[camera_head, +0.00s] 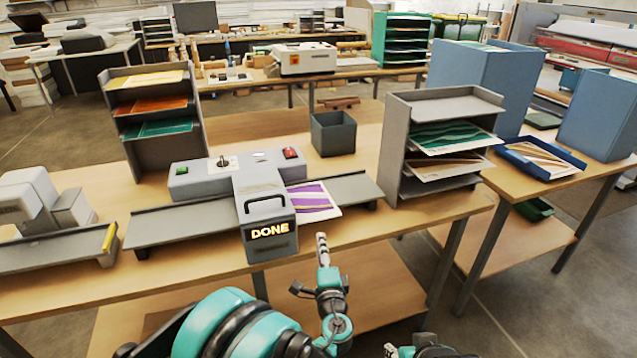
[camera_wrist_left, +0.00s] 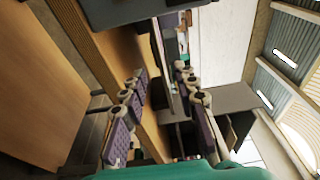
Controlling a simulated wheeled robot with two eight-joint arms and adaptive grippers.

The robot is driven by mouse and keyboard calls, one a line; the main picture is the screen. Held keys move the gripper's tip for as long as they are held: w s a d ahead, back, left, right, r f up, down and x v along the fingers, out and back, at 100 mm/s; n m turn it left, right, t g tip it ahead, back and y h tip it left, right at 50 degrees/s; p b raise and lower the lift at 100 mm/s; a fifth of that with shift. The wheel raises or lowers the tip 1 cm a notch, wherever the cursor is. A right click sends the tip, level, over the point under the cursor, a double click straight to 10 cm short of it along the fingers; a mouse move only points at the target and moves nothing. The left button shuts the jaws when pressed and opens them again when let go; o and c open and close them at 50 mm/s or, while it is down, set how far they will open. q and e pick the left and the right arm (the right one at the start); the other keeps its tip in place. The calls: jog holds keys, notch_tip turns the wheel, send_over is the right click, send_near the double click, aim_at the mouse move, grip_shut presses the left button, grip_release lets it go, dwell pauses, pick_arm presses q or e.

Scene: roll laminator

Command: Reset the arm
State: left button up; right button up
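My left gripper (camera_head: 322,243) points up and away in front of the near table edge, right of the laminator's lit DONE panel. It touches nothing that I can see. In the left wrist view its two purple-padded fingers (camera_wrist_left: 161,73) stand apart with nothing held between them. The grey laminator (camera_head: 262,190) stands on the wooden table. A purple, white and yellow sheet (camera_head: 314,200) lies at its right side, on the right tray (camera_head: 350,188). A small teal and black part of my right arm shows at the bottom edge; its fingers cannot be made out clearly.
A grey rack with coloured sheets (camera_head: 152,112) stands at the back left, another rack (camera_head: 440,140) at the right. A dark open bin (camera_head: 333,133) stands behind the laminator. A grey device with a yellow-edged tray (camera_head: 60,240) is at the left. The near table edge is close to my left gripper.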

pick_arm(q)
jog(key=a+n+g, duration=0.1)
jog(key=a, duration=0.2)
jog(key=s+a+r+n+g+y, duration=0.1)
jog(key=a+n, duration=0.1)
jog(key=a, duration=0.1)
jog(key=a+r+n+g+y, duration=0.1)
jog(key=a, duration=0.2)
jog(key=shift+s+a+r+n, duration=0.1)
jog(key=shift+s+a+n, duration=0.05)
jog(key=shift+s+n, duration=0.2)
jog(key=s+a+n+g, duration=0.45)
jog(key=s+a, duration=0.25)
jog(key=a, duration=0.2)
jog(key=s+f+n+g+h, duration=0.1)
jog(key=s+n+h, duration=0.1)
jog(key=s, duration=0.7)
jog(key=s+f+n+g+h, duration=0.1)
jog(key=s+n, duration=0.4)
jog(key=s, duration=0.5)
jog(key=shift+a+f+n+g+h, duration=0.3)
jog(key=shift+a+f+g+h, duration=0.1)
jog(key=shift+f+g, duration=0.35)
jog(key=shift+s, duration=0.1)
